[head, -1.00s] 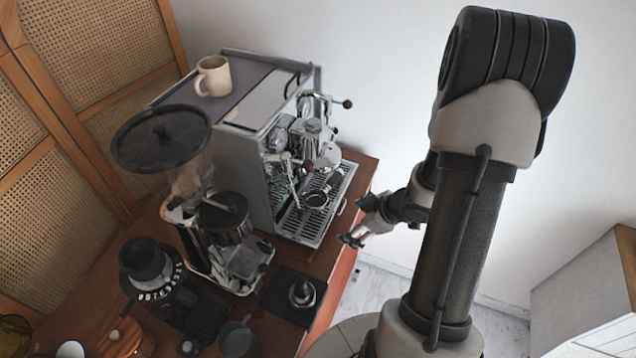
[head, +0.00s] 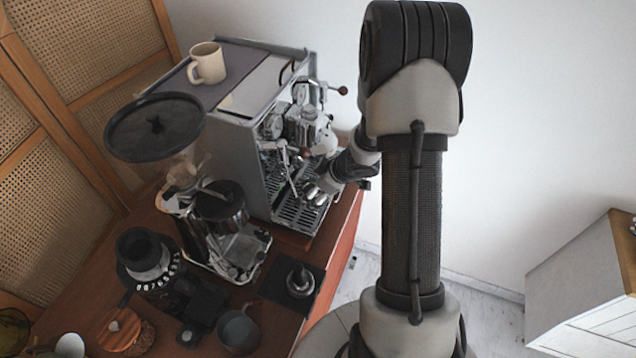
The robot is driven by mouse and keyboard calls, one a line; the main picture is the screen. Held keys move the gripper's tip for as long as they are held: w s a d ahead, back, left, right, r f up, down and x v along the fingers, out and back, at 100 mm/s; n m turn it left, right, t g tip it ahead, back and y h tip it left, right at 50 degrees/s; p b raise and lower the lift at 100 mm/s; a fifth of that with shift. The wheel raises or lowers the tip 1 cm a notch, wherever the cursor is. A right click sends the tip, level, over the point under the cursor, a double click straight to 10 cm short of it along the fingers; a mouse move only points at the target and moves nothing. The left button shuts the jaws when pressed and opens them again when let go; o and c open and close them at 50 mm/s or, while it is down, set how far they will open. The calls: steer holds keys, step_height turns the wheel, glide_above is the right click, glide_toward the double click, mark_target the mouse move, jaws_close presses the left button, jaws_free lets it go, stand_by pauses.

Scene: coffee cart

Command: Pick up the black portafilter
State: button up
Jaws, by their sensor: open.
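The espresso machine (head: 236,158) stands on the wooden counter, with its slatted metal drip tray (head: 290,217) at the front. My gripper (head: 315,193) is open and low over the drip tray, under the machine's group head. In the earlier head view a dark round basket with a handle, which looks like the black portafilter, lies on the drip tray. Now my gripper covers that spot, and I cannot make out the portafilter clearly. I cannot tell whether the fingers touch it or are around it.
The coffee grinder (head: 221,215) stands left of the tray. A tamper (head: 299,281) sits on a black mat in front. A metal pitcher (head: 238,331) and a wooden-lidded jar (head: 120,333) are nearer. A mug (head: 207,64) is on top of the machine. Lever and pipes crowd my gripper.

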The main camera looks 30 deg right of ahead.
steer(key=shift+f, duration=0.15)
steer(key=c, duration=1.6)
